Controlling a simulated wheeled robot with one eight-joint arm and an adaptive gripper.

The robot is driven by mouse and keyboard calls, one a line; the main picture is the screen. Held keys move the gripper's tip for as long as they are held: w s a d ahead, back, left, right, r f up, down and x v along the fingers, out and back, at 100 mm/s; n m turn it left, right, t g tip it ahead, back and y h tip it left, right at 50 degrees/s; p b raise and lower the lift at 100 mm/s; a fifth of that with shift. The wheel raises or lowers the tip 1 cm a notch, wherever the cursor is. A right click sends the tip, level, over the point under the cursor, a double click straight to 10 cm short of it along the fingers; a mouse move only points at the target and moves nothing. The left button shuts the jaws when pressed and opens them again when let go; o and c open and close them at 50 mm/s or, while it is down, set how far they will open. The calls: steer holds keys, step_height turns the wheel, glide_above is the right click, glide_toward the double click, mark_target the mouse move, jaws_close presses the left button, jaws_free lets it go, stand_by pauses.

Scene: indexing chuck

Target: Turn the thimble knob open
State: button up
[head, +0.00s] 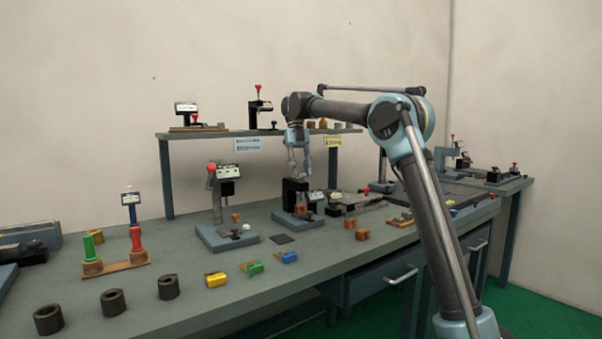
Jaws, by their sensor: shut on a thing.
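My gripper (299,172) points straight down over a black C-shaped gauge stand (291,196) on a grey-blue base plate (288,221) in the middle of the bench. Its fingers are shut at the top of this stand, where the thimble knob sits. The knob is small and mostly hidden between the fingers, so its turn angle cannot be made out.
A grey gauge stand with a display (217,195) stands left of my gripper. A shelf (200,135) carrying instruments is behind. Black rings (112,302), coloured clips (252,268) and brown blocks (362,234) lie in front. My arm crosses the right side.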

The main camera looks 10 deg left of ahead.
steer(key=shift+d, duration=0.1)
steer(key=o, duration=1.1)
steer(key=shift+r, duration=0.1)
step_height(320, 180, up, 10)
steer(key=shift+w+f, duration=0.1)
steer(key=shift+f, duration=0.05)
